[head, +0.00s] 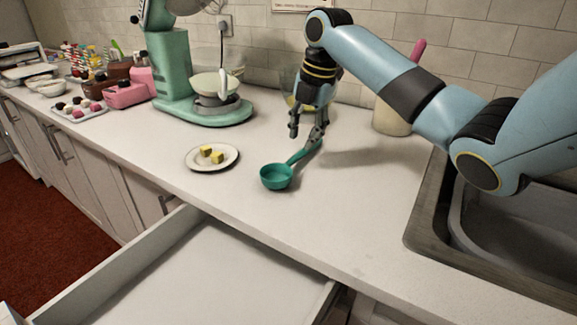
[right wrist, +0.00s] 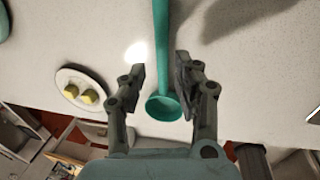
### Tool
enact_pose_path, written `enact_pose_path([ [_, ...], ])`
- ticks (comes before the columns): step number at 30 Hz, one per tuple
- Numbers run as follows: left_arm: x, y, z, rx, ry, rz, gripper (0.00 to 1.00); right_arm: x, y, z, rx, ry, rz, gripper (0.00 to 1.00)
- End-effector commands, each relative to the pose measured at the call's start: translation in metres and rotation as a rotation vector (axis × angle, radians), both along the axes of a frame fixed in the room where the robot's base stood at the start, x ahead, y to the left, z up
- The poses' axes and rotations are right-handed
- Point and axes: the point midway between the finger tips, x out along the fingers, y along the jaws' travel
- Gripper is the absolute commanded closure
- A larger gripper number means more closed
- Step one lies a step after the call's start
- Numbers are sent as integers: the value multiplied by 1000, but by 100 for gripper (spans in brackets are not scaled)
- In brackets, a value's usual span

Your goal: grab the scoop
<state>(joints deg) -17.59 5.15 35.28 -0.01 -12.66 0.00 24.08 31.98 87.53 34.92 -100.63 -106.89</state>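A teal scoop (head: 277,177) lies on the white counter, its bowl toward the front and its handle pointing back and right. My right gripper (head: 307,134) is above the handle end, fingers pointing down. In the right wrist view, the scoop (right wrist: 162,107) shows between the two spread fingers of the right gripper (right wrist: 160,75), with gaps on both sides. The right gripper is open and holds nothing. My left gripper is not in view.
A white plate (head: 190,158) with yellow cubes sits left of the scoop. A mint stand mixer (head: 175,75) stands behind. A cream container (head: 391,120) is at the back right, a sink (head: 520,235) at right. An open drawer (head: 200,275) juts out in front.

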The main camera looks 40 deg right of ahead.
Motion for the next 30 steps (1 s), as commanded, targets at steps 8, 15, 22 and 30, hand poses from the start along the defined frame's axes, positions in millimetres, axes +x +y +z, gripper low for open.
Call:
enact_pose_path([
  [8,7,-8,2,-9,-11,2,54,5,3,-41,3,4,-2,69],
  [15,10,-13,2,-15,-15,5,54,7,3,-51,-1,1,-1,69],
  [22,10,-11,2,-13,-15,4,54,7,3,-51,-1,1,-1,84],
  [30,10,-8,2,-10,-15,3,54,7,3,-51,-1,1,-1,100],
])
